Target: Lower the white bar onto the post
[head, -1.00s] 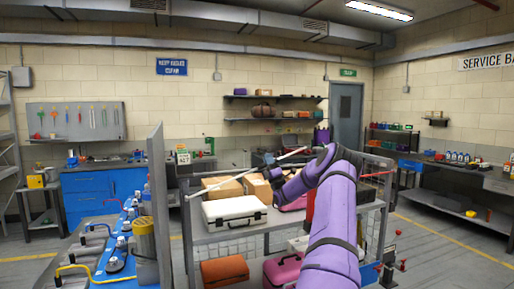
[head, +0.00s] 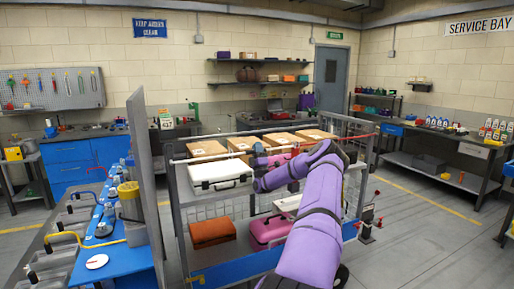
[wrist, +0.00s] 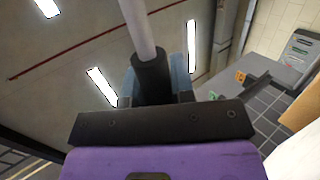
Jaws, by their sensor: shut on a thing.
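The white bar (head: 208,156) runs almost level across the front top of a wire-sided cart (head: 215,262). My gripper (head: 260,158) is shut around the bar's dark sleeve; the sleeve (wrist: 150,78) shows in the wrist view between the grey-blue fingers (wrist: 158,82), with the white bar (wrist: 138,25) rising from it. The bar's left end is near the top of the cart's left upright post (head: 180,210). I cannot tell whether they touch. My arm hides part of the bar's right side and the cart's right front.
The cart holds several cardboard boxes (head: 205,148), a white case (head: 220,174), an orange case (head: 212,232) and a pink case (head: 268,228). A grey upright panel (head: 146,180) and a blue conveyor bench (head: 95,262) stand left. Open floor (head: 420,235) lies right.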

